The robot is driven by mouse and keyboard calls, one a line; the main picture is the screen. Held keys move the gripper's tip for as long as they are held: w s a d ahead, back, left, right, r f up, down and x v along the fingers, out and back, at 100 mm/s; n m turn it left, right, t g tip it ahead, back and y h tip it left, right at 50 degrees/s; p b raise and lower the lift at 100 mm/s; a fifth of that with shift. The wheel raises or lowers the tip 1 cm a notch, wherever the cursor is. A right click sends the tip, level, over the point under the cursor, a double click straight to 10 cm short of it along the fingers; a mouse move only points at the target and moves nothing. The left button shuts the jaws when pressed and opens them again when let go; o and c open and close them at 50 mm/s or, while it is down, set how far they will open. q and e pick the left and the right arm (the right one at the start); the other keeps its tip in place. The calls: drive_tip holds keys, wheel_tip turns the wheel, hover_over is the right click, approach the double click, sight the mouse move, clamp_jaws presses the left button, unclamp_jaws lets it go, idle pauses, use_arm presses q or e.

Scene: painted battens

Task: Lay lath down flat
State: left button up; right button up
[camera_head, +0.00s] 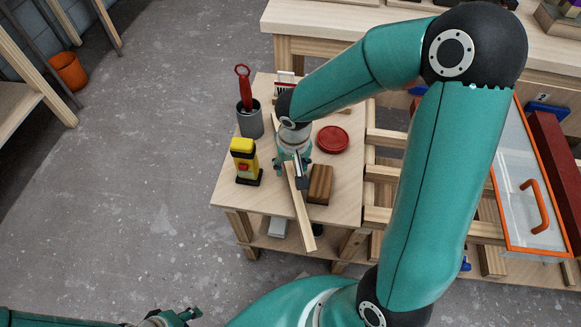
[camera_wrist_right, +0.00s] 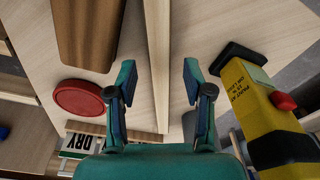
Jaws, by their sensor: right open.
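The lath (camera_head: 304,222) is a long pale wooden strip on the small wooden table. Its near end sticks out past the table's front edge, and its far end is hidden under my right gripper (camera_head: 292,172). In the right wrist view the lath (camera_wrist_right: 157,40) runs between the two fingers of the right gripper (camera_wrist_right: 158,80), with a gap on both sides. That gripper is open and empty. The lath shows a light face and a narrow darker face; I cannot tell which side it rests on. My left gripper (camera_head: 182,317) is at the bottom left, far from the lath, partly cut off.
On the table (camera_head: 228,190) stand a yellow-and-black tool (camera_head: 244,162) left of the lath, a brown block (camera_head: 320,184) close on its right, a red disc (camera_head: 333,140) and a grey cup (camera_head: 250,122) with a red tool. A glazed orange-framed panel (camera_head: 520,170) lies right.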

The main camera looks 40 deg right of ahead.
wheel_tip(320, 180, up, 8)
drive_tip(key=p, duration=0.1)
drive_tip(key=shift+s+a+p, duration=0.2)
drive_tip(key=shift+s+p, duration=0.1)
drive_tip(key=shift+s, duration=0.15)
drive_tip(key=shift+o, duration=0.5)
drive_tip(key=shift+r, duration=0.45)
drive_tip(key=p, duration=0.9)
approach(291, 172)
drive_tip(key=f+b, duration=0.2)
drive_tip(key=shift+d+f, duration=0.25)
drive_tip(key=shift+f, duration=0.1)
drive_tip(key=shift+w+f+b, duration=0.15)
drive_tip(key=shift+f+b, duration=0.15)
drive_tip(key=shift+f, duration=0.75)
drive_tip(key=shift+w+f+b, duration=0.2)
drive_tip(key=shift+f+b, duration=0.15)
drive_tip(key=shift+f, duration=0.7)
drive_tip(key=shift+w+f+b, duration=0.15)
drive_tip(key=shift+f+b, duration=0.15)
drive_tip(key=shift+f, duration=0.75)
clamp_jaws()
